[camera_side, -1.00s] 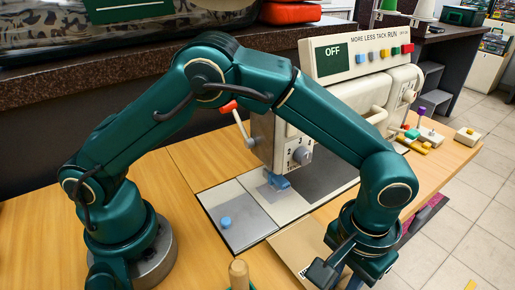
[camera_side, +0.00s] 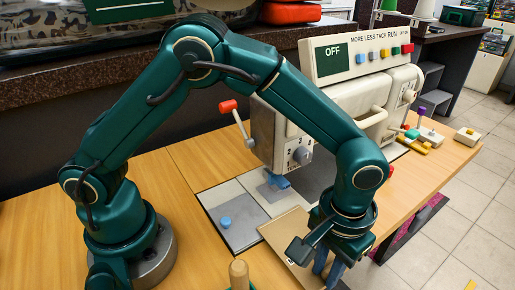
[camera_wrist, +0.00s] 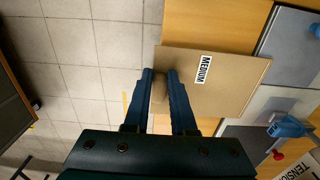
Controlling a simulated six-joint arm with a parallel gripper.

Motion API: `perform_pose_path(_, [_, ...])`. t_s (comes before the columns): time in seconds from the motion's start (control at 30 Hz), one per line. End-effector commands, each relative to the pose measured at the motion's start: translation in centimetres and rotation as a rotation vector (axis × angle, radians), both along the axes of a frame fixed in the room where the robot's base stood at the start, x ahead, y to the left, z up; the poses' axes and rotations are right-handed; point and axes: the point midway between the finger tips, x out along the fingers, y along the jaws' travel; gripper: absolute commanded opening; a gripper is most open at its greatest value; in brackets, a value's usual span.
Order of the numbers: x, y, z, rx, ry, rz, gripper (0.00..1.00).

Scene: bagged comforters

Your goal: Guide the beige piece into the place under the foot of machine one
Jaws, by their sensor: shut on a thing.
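The beige piece (camera_side: 286,232) is a flat panel with a "MEDIUM" label, and it also shows in the wrist view (camera_wrist: 225,95). My gripper (camera_side: 325,262) is shut on its near edge, at a small beige grip between the fingers in the wrist view (camera_wrist: 160,78). The cream sewing machine (camera_side: 345,105) reads "OFF". Its blue foot (camera_side: 277,181) stands over the light plate, and it also shows in the wrist view (camera_wrist: 287,127). The piece lies on the near side of the foot, apart from it. My wrist hides part of the piece in the side view.
A grey plate with a blue knob (camera_side: 226,222) lies left of the piece. A red-tipped lever (camera_side: 228,106) sticks out from the machine. A wooden peg (camera_side: 238,272) stands at the front. Small coloured parts (camera_side: 413,143) lie at the right; beyond is tiled floor.

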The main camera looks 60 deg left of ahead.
Motion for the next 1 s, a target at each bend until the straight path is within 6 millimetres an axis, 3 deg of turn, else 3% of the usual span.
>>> perform_pose_path(1.0, [0.0, 4.4, 0.0, 0.000, 0.000, 0.002, 0.00])
